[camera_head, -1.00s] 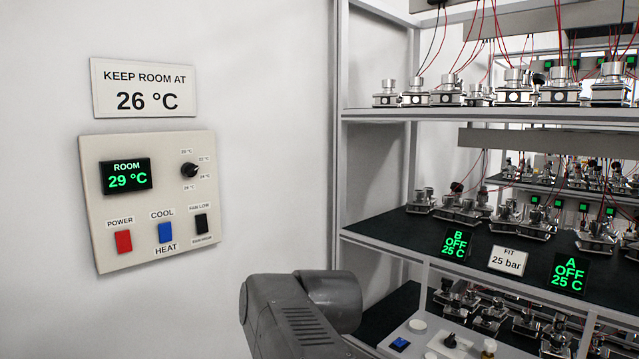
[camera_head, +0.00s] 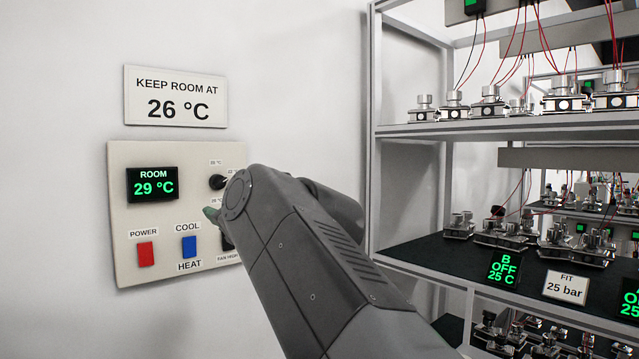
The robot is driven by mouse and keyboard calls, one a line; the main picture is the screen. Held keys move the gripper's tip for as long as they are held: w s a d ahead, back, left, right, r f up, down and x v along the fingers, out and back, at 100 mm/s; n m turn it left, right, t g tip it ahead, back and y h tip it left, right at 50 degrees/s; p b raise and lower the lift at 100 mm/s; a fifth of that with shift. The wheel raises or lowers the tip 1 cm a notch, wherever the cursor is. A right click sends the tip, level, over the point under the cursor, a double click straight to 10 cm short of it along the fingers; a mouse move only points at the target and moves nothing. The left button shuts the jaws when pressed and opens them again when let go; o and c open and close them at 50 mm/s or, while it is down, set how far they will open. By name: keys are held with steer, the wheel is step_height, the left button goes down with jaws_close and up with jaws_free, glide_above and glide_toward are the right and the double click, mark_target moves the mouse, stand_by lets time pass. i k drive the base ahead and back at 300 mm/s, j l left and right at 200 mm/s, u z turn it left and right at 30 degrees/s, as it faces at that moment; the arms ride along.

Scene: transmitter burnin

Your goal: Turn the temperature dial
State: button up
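The temperature dial (camera_head: 217,182) is a small black round knob at the upper right of the beige wall panel (camera_head: 125,220). Small temperature labels surround it; my arm hides those on its right. The room display (camera_head: 153,185) left of it reads ROOM 29 °C in green. My arm reaches up in front of the panel's right side. A small greenish tip (camera_head: 211,214), perhaps part of my gripper, shows just below the dial. The rest of my gripper is hidden behind the arm link, so its opening and any contact cannot be seen.
A red power switch (camera_head: 146,254) and a blue cool/heat switch (camera_head: 190,247) sit low on the panel. A black fan switch (camera_head: 228,239) is partly hidden by my arm. A sign (camera_head: 176,97) above reads KEEP ROOM AT 26 °C. A metal rack (camera_head: 500,130) with transmitters stands at right.

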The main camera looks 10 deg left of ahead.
mark_target(217, 182)
steer(key=i+j, duration=0.2)
steer(key=i, duration=0.15)
steer(key=i+j, duration=0.15)
steer(key=i, duration=0.2)
steer(key=i+j, duration=0.25)
steer(key=j, duration=0.15)
